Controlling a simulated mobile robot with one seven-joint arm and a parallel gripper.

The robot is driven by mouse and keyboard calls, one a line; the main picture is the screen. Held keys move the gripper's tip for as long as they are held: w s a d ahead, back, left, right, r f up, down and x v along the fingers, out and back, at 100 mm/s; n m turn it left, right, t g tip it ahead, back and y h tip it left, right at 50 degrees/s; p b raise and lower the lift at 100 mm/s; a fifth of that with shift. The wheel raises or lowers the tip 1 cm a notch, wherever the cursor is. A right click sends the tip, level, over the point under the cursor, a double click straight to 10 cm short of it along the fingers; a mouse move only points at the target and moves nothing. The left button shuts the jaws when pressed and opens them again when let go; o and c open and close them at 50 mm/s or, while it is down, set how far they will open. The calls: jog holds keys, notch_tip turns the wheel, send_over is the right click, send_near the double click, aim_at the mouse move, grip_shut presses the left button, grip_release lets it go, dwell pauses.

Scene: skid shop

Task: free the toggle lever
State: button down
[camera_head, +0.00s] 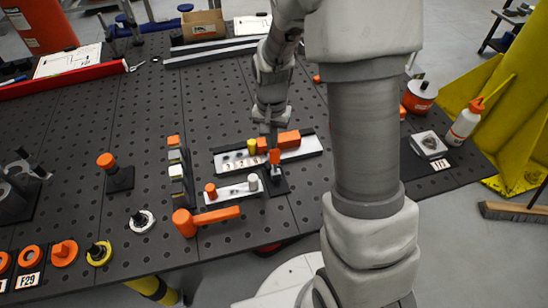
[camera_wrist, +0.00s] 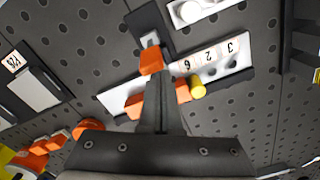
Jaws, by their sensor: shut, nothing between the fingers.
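A small upright orange-tipped lever (camera_head: 274,157) stands on a black base (camera_head: 279,185) near the middle of the bench; I take it for the toggle lever. In the wrist view its orange tip (camera_wrist: 151,60) lies just beyond my fingertips, with the black base (camera_wrist: 146,22) behind it. My gripper (camera_head: 270,132) is shut and empty, pointing down right by the orange tip. I cannot tell whether the fingers touch it. In the wrist view the shut fingers (camera_wrist: 157,82) hide part of the plate behind.
A numbered white plate (camera_head: 312,146) with a yellow knob (camera_head: 252,146) and an orange block (camera_head: 289,139) sits close behind the lever. A white plate with two knobs (camera_head: 232,192) is at its left. An orange handle (camera_head: 205,219) lies in front.

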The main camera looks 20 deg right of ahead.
jog(key=shift+s, duration=0.6)
jog(key=shift+s, duration=1.7)
jog(key=shift+s+b, duration=0.1)
jog(key=shift+b, duration=0.2)
jog(key=shift+s, duration=0.4)
jog(key=shift+w, duration=0.15)
jog(key=shift+w, duration=0.45)
notch_tip(320, 180, up, 7)
jog(key=p, duration=0.5)
